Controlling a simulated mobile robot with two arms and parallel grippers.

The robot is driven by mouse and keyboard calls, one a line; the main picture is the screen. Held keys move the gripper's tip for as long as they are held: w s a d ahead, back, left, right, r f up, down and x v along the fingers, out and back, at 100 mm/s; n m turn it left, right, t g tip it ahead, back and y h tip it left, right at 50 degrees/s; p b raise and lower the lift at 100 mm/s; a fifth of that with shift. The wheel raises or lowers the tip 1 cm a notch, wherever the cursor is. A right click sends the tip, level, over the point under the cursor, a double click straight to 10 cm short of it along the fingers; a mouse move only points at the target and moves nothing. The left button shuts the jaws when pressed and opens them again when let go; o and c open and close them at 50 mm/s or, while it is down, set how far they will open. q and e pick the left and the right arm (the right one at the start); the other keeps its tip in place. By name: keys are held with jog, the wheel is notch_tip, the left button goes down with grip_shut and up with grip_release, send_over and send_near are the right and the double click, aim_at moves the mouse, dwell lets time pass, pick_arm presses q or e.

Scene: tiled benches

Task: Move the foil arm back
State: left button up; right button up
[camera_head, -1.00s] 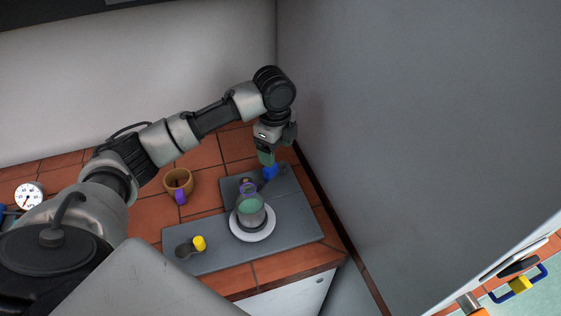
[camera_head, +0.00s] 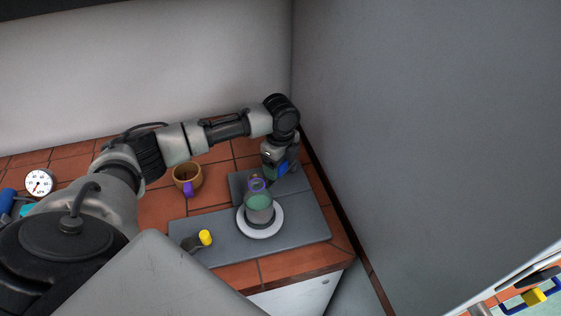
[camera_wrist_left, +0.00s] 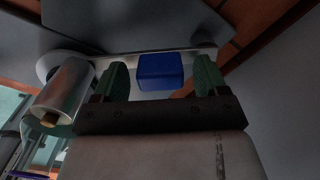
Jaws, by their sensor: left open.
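A blue block-like handle (camera_wrist_left: 160,71) shows between the two green fingers of my left gripper (camera_wrist_left: 160,80) in the left wrist view. A narrow pale metal bar (camera_wrist_left: 200,57) runs behind the handle; I take these to be the foil arm. The fingers are open, with a gap visible on each side of the handle. My right gripper is not in view.
A clear vessel with green contents (camera_head: 259,209) stands on a white round plate (camera_head: 246,225), close to the gripper. A yellow knob (camera_head: 205,237) is on the grey board (camera_head: 300,232). A brown mug (camera_head: 188,174) stands to the left. A grey wall (camera_head: 430,130) rises close on the right.

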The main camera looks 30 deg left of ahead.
pick_arm(q)
jog(key=shift+f, duration=0.1)
jog(key=c, duration=1.3)
jog(key=shift+w+a+m+p, duration=0.1)
jog(key=shift+a+m+p, duration=0.2)
jog(key=shift+m+p, duration=0.35)
jog(key=shift+a+m+p, duration=0.35)
jog(key=shift+m, duration=0.4)
jog(key=shift+w+a+m+p, duration=0.15)
jog(key=shift+a+m+p, duration=0.1)
jog(key=shift+m, duration=0.3)
jog(key=shift+w+a+m+p, duration=0.1)
jog(key=shift+w+a+m, duration=0.1)
jog(key=shift+m, duration=0.35)
jog(key=shift+w+a+m, duration=0.15)
jog(key=shift+a+m, duration=0.1)
jog(key=shift+m, duration=0.4)
jog(key=shift+w+a+m, duration=0.1)
jog(key=shift+a+m, duration=0.1)
jog(key=shift+m, duration=0.45)
jog(key=o, duration=1.3)
